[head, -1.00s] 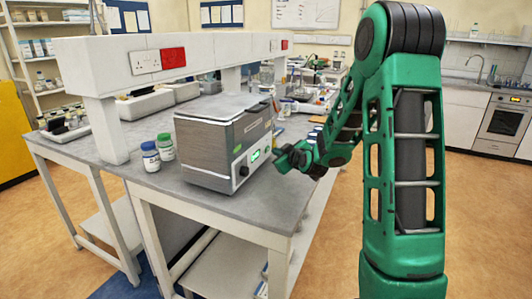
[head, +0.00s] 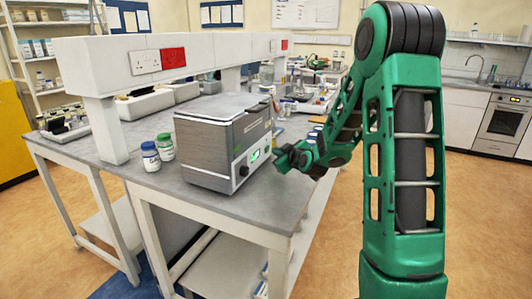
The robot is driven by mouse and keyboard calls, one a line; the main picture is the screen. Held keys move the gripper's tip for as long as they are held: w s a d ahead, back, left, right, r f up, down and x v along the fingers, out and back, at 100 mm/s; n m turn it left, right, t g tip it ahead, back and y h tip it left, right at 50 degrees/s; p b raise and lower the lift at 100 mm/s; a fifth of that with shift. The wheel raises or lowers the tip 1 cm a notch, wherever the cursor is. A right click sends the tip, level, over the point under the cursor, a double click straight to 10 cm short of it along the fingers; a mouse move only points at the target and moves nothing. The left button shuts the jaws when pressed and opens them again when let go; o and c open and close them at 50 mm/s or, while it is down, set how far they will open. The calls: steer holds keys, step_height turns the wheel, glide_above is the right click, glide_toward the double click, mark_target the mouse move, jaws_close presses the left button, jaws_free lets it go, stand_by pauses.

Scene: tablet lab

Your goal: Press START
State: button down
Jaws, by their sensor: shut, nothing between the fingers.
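A grey box-shaped machine (head: 212,150) with a closed lid stands on the lab bench near its front right corner. Its front panel (head: 253,160) faces right and carries a dark knob, a small lit green display and a green button beside it. No START lettering is readable at this size. My gripper (head: 280,160) is shut and empty, with its tip at the right end of the panel, close to the green button. I cannot tell whether it touches the panel. The fingertips are small and partly merge with the green button in view.
Two small jars with blue (head: 150,156) and green (head: 165,147) lids stand left of the machine. A white shelf with sockets (head: 160,60) runs above the bench (head: 100,165). More lab items crowd the bench behind. The floor (head: 470,215) at right is clear.

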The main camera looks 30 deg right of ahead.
steer(key=shift+w+a, duration=0.15)
steer(key=shift+w+a, duration=0.1)
steer(key=shift+w, duration=0.05)
steer(key=shift+w+a, duration=0.25)
stand_by(1.2)
steer(key=shift+s+d, duration=0.5)
steer(key=shift+s, duration=0.1)
steer(key=shift+s+d, duration=0.8)
steer(key=shift+s, duration=0.2)
steer(key=shift+s+d, duration=0.75)
steer(key=shift+s, duration=0.25)
